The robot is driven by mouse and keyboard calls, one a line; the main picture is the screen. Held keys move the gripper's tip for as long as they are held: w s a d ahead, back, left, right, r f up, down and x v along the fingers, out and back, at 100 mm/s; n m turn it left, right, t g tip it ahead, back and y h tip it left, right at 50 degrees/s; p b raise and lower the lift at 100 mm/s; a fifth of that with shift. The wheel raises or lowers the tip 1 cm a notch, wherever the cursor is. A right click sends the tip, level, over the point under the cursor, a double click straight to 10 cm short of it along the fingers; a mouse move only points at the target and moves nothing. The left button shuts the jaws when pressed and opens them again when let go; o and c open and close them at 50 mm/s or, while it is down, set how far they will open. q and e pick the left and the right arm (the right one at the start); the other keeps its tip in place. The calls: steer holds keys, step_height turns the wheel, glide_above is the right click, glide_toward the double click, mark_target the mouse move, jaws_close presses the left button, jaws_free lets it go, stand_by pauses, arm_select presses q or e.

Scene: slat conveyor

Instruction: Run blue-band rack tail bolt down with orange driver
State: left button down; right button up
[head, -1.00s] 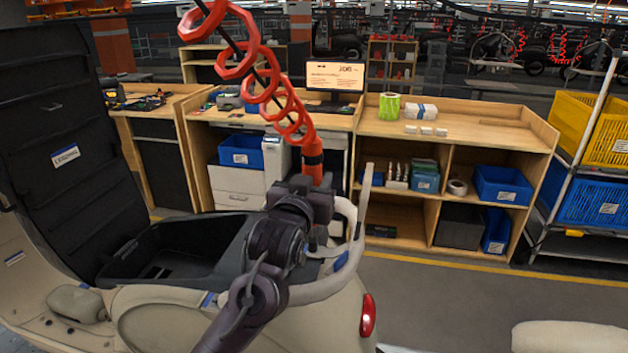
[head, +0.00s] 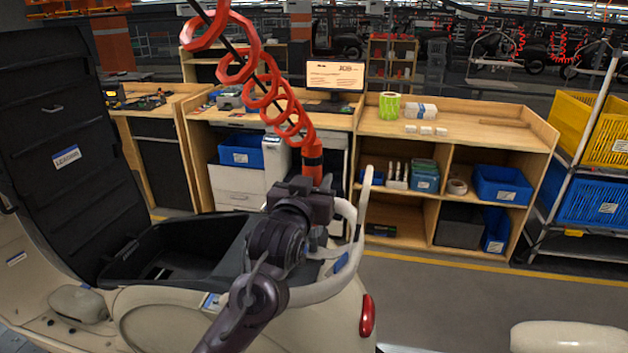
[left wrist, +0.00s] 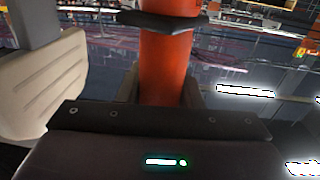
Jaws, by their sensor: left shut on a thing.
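The orange driver (head: 313,160) hangs upright on a red coiled hose (head: 262,75). My left gripper (head: 314,190) is shut on the driver's lower part, just above the scooter's tail. The driver also shows between the fingers in the left wrist view (left wrist: 166,65). The cream tubular rack (head: 318,292) curves around the back of the scooter, and a blue band (head: 341,262) shows on its right side. The driver's tip and the tail bolt are hidden behind my gripper and arm. My right gripper is not in view.
The scooter's black seat (head: 50,120) stands raised at left above the open storage bin (head: 130,262). A wooden bench (head: 475,140) with bins stands behind, and a cart with yellow and blue crates (head: 590,200) is at right.

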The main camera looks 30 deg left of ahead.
mark_target(314, 151)
arm_select(q)
steer(key=shift+r+p, duration=0.65)
steer(key=shift+p, duration=0.05)
stand_by(0.7)
step_height(314, 151, up, 3)
steer(key=p, duration=0.2)
steer(key=shift+p, duration=0.3)
steer(key=shift+r+p, duration=0.3)
steer(key=shift+r, duration=0.9)
